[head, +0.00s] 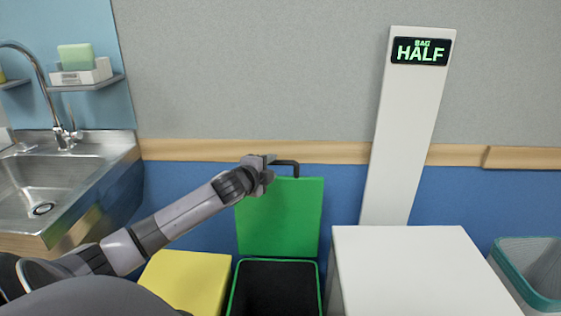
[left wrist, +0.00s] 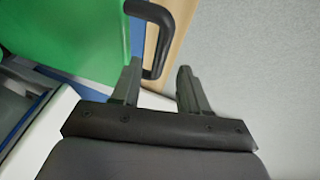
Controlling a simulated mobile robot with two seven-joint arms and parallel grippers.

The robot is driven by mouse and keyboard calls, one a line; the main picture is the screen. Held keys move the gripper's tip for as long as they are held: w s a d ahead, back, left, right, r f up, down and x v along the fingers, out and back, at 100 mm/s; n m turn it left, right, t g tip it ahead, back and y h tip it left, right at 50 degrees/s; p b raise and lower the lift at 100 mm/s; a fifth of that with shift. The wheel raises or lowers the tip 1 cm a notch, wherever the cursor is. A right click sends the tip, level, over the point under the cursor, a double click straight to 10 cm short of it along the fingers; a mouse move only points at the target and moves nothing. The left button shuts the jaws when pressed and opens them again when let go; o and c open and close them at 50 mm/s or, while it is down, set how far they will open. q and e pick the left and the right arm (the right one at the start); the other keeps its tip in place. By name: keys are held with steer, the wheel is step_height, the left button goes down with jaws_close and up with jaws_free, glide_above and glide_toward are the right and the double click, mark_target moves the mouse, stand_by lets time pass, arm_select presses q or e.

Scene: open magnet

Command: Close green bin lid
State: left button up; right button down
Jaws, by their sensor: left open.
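The green bin's lid (head: 280,217) stands open and upright behind the bin. The bin's mouth (head: 275,288) shows a green rim and a dark inside. A black bar handle (head: 288,163) sticks out at the lid's top edge; it also shows in the left wrist view (left wrist: 162,25), beside the green lid (left wrist: 70,32). My left gripper (head: 272,159) is at the lid's top, at the handle. In the left wrist view its fingers (left wrist: 160,68) are apart, and the handle's near end reaches between the tips. I cannot tell whether they touch. My right gripper is not in view.
A yellow box (head: 188,280) stands left of the bin, partly behind my arm. A white cabinet (head: 415,262) stands close on the right, with a tall panel reading "BAG HALF" (head: 420,52) behind it. A teal-rimmed bin (head: 530,270) is far right; a sink (head: 45,190) is left.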

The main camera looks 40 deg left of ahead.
mark_target(277, 163)
arm_select(q)
steer(key=shift+x, duration=3.05)
jaws_close()
